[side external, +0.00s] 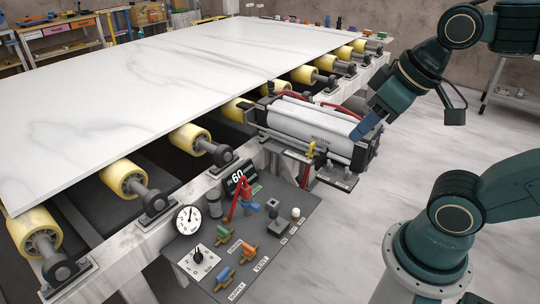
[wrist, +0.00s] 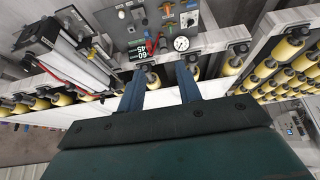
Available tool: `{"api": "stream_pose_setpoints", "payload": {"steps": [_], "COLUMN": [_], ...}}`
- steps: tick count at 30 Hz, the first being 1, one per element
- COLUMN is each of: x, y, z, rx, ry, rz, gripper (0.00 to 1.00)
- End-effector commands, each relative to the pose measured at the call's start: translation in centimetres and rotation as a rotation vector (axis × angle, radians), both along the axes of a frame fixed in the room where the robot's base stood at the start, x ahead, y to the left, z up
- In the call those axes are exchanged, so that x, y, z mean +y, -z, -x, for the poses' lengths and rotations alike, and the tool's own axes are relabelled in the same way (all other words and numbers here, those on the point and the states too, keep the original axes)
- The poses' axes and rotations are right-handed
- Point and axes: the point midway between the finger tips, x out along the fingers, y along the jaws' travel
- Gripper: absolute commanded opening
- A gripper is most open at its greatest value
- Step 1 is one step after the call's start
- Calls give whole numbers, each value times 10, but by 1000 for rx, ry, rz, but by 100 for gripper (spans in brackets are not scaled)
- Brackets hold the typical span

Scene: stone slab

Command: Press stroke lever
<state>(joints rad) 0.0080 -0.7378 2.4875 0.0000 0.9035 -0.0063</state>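A control panel (side external: 245,240) carries several levers and knobs; I cannot read which one is labelled stroke. A red lever (side external: 234,204) stands tilted beside the display, with a blue part next to it. A black lever (side external: 273,209) stands to its right. My gripper (side external: 366,130) is high above the right end of the white roller unit, away from the panel. In the wrist view my gripper (wrist: 161,88) has its two blue fingers apart with nothing between them; the panel (wrist: 125,28) lies beyond them.
A large white stone slab (side external: 170,85) rests on yellow rollers (side external: 190,138). The roller unit (side external: 312,122) with red hoses stands between the slab and my gripper. A round gauge (side external: 188,220) and a display (side external: 238,178) reading 60 stand on the panel.

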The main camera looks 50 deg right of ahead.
Motion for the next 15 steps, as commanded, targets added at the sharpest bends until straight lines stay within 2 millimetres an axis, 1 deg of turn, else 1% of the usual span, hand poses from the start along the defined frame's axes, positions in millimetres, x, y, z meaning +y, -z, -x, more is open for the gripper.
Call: {"api": "stream_pose_setpoints", "payload": {"steps": [3, 9, 10, 11, 12, 15], "x": [2, 2, 2, 2, 2, 1], "y": [3, 3, 3, 3, 3, 3], "z": [3, 3, 3, 3, 3, 2], "rx": [-4, -3, -3, -3, -3, -1], "ry": [-3, -2, -3, -3, -3, -7], "rz": [-3, -4, -3, -3, -3, 0], "gripper": [35, 35, 31, 25, 17, 0]}}
